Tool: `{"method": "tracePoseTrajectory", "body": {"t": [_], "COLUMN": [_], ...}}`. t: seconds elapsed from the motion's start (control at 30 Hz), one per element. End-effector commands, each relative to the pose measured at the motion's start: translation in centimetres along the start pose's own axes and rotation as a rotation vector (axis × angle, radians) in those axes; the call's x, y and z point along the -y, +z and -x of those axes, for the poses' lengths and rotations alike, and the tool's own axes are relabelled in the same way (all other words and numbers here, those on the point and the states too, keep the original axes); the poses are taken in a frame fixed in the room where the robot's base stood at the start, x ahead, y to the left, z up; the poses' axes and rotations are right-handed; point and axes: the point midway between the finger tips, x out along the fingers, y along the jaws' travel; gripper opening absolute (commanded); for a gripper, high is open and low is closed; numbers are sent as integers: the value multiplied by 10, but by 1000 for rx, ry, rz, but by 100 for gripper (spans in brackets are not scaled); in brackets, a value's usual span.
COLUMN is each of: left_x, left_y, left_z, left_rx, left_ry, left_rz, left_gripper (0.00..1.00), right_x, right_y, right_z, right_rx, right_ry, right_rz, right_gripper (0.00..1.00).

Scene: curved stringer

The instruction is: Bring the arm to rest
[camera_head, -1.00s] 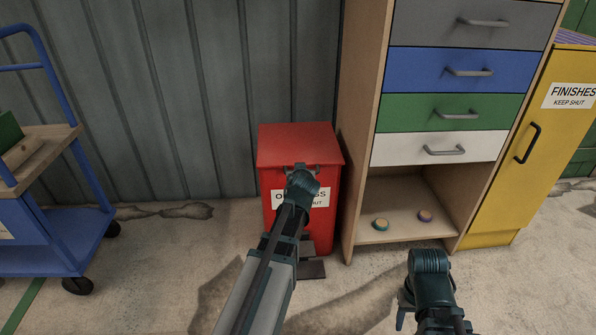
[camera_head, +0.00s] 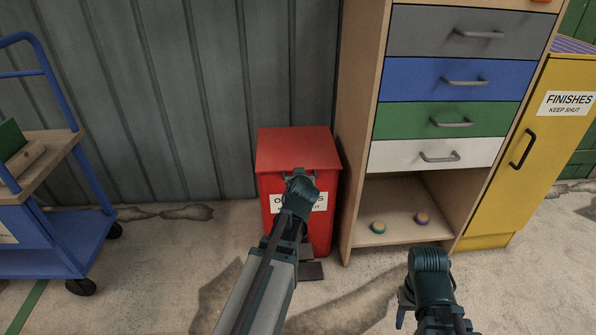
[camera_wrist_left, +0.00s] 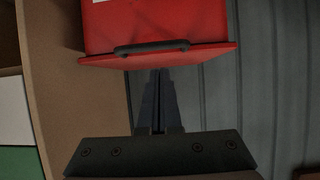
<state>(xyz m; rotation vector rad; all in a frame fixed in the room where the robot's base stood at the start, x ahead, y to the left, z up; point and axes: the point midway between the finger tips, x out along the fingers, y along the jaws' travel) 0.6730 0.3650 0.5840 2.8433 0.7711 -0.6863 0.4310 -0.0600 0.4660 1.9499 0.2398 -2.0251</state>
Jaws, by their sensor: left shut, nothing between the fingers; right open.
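My left arm reaches forward from the bottom of the head view. Its gripper (camera_head: 300,174) is in front of the red bin (camera_head: 296,150). In the left wrist view the left fingers (camera_wrist_left: 158,80) are together with nothing between them. They point at the bin's lid edge, close to its dark handle (camera_wrist_left: 152,47); I cannot tell whether they touch. My right gripper (camera_head: 403,308) is low at the right of the head view, in front of the shelf unit, and is open. Its fingers are partly hidden by its own wrist.
The wooden drawer unit (camera_head: 354,130) stands right of the bin, with two small round pieces (camera_head: 378,228) (camera_head: 422,218) on its open shelf. A yellow cabinet (camera_head: 548,150) is farther right. A blue trolley (camera_head: 75,240) stands left. The floor between trolley and bin is clear.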

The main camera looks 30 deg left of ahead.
Motion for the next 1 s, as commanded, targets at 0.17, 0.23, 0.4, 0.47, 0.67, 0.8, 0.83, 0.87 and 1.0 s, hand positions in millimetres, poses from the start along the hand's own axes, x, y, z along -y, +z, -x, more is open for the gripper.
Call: {"method": "tracePoseTrajectory", "body": {"t": [0.17,0.23,0.4,0.47,0.67,0.8,0.83,0.87,1.0], "left_x": [1,0,0,0,-1,-19,-27,-37,-87], "left_y": [27,32,36,36,35,51,59,68,130], "left_z": [37,43,50,50,50,60,65,71,123], "left_rx": [-2,-1,-1,-1,1,81,121,168,454], "left_ry": [1,0,-2,-3,-2,4,9,16,84], "left_rz": [-1,-1,0,0,-1,-46,-69,-98,-303], "left_gripper": [0,0,0,0,0,0,0,0,0], "right_x": [1,1,1,1,1,0,0,0,-2], "right_y": [0,0,0,0,0,0,0,0,1], "right_z": [-8,-9,-9,-9,-9,-3,0,3,16], "right_rx": [0,0,0,0,0,0,0,0,1], "right_ry": [0,0,0,0,0,0,0,0,1], "right_rz": [-2,-2,-3,-3,-3,-2,-2,-2,-2], "right_gripper": [50,50,50,50,50,50,50,50,50]}}
